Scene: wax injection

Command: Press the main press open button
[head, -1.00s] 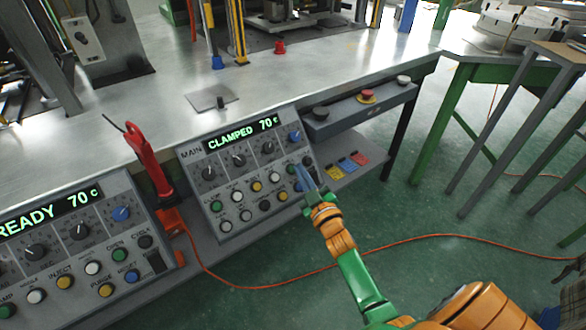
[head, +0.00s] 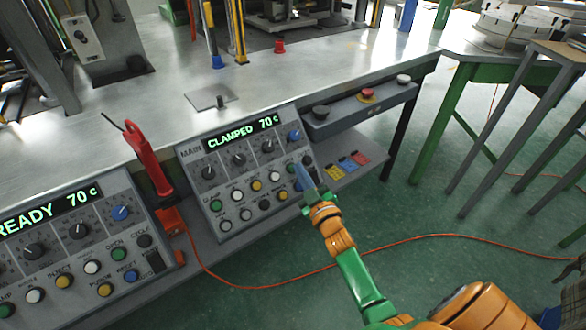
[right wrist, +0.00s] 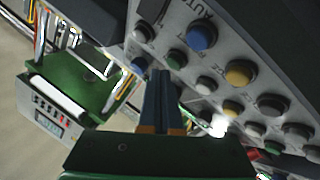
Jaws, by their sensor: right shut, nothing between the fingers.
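The main press panel (head: 190,155) stands at the table's front edge, its display reading CLAMPED 70 C. In its upper button row, a green button (head: 291,168) lies left of a dark button; it appears to be the open button, though its label is too small to read. My right gripper (head: 298,168) is shut and empty, its blue fingertips at the right end of the button rows. In the right wrist view the shut fingertips (right wrist: 160,73) are just below and left of a green button (right wrist: 177,57). I cannot tell whether they touch it. My left gripper is out of view.
A second panel (head: 60,225) reading READY 70 C stands at left, with a red-handled tool (head: 148,160) between the panels. A grey box (head: 360,108) with red and black buttons is to the right. An orange cable (head: 400,245) crosses the green floor.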

